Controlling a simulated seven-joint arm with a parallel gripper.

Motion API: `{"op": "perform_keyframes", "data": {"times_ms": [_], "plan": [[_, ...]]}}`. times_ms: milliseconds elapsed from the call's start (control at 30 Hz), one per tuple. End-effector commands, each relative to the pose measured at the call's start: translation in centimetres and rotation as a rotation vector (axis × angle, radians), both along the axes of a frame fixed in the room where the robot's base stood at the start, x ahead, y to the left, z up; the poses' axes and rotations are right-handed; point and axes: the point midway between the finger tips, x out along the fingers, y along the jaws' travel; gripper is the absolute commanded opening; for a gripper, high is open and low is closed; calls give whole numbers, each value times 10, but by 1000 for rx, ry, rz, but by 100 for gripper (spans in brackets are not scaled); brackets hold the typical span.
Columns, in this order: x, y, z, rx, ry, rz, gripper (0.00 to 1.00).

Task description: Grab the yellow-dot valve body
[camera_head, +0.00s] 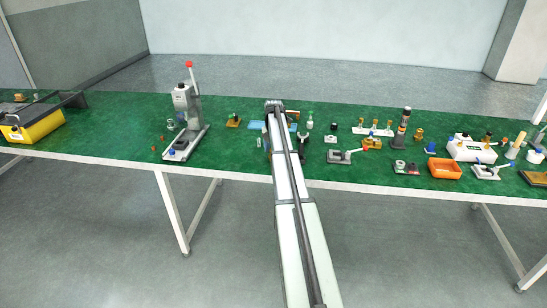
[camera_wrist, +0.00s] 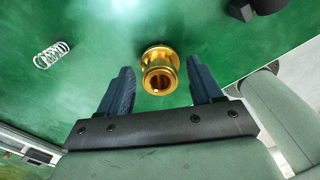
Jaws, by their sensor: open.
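A gold, flanged valve body (camera_wrist: 160,72) with a round bore facing the camera is on the green table in the wrist view. I cannot make out a yellow dot on it. My gripper (camera_wrist: 160,67) is open, with one dark finger on the left of the body and one on the right. A green gap shows between each finger and the body. In the head view my arm reaches over the table and hides the gripper's fingers and this body.
A coil spring (camera_wrist: 51,55) lies left of the gripper, and a black part sits at the upper right of the wrist view. In the head view a lever press (camera_head: 186,115) stands to the left. An orange bin (camera_head: 444,168) and several small parts are to the right.

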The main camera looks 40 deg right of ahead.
Motion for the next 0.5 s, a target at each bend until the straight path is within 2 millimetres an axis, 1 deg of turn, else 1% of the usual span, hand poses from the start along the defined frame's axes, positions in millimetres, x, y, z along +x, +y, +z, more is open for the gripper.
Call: {"op": "perform_keyframes", "data": {"times_ms": [33, 100, 300, 500], "plan": [[0, 0, -5, 0, 0, 0, 65], [0, 0, -8, -1, -1, 0, 65], [0, 0, -8, -1, -1, 0, 64], [0, 0, -8, 0, -1, 0, 45]]}}
